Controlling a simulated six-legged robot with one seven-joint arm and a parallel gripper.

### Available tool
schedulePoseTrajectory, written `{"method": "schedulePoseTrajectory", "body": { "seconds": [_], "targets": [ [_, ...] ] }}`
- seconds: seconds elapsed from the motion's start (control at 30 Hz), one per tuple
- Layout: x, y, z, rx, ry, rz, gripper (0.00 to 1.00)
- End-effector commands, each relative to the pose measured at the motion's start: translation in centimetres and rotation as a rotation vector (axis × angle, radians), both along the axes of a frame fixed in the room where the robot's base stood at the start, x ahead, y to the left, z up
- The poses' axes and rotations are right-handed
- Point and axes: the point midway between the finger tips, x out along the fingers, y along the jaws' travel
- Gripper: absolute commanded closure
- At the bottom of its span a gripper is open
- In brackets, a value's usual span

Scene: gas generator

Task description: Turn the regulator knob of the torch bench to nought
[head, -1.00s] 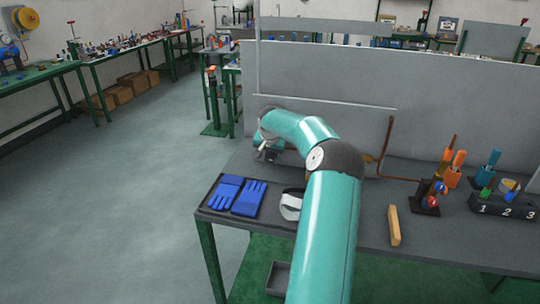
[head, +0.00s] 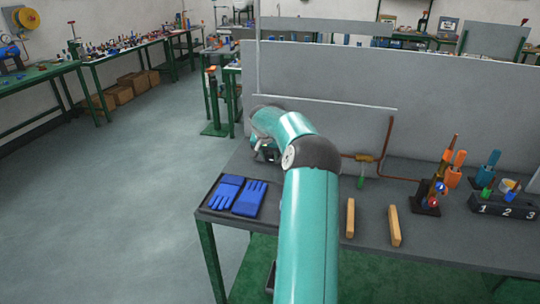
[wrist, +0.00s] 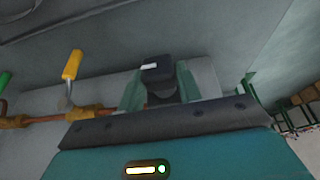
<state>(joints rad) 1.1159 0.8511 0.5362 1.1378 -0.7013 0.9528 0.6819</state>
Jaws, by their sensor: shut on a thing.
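In the wrist view my gripper (wrist: 159,76) has its two pale green fingers on either side of a dark knob (wrist: 157,66) with a white mark on its top. The gripper is shut on this knob, which appears to be the regulator knob. A grey rounded body shows just right of the fingers. In the head view my arm reaches over the torch bench (head: 290,190) to its back left. My own arm largely hides the fingers and the knob there. The value the knob points to cannot be read.
A brass pipe with a yellow-handled valve (wrist: 72,66) and a green handle (wrist: 4,80) runs left of my gripper. Blue gloves (head: 248,198), two wooden blocks (head: 394,226), torches and a numbered holder (head: 503,206) are on the bench. A grey panel (head: 330,75) stands behind.

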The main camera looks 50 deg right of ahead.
Motion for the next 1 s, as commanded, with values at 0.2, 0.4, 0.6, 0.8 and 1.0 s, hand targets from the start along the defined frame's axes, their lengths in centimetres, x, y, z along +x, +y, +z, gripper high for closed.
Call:
{"method": "schedulePoseTrajectory", "body": {
  "seconds": [0.2,0.4,0.6,0.8,1.0],
  "targets": [
    [0.6,0.3,0.1,-0.066,0.144,0.005,0.88],
    [0.9,0.4,0.0,-0.136,0.305,0.004,0.88],
    [1.2,0.5,-0.2,-0.211,0.481,0.003,0.88],
    [1.4,0.7,-0.5,-0.286,0.656,0.002,0.88],
    [1.6,0.7,-0.8,-0.362,0.831,0.002,0.88]
  ]
}}
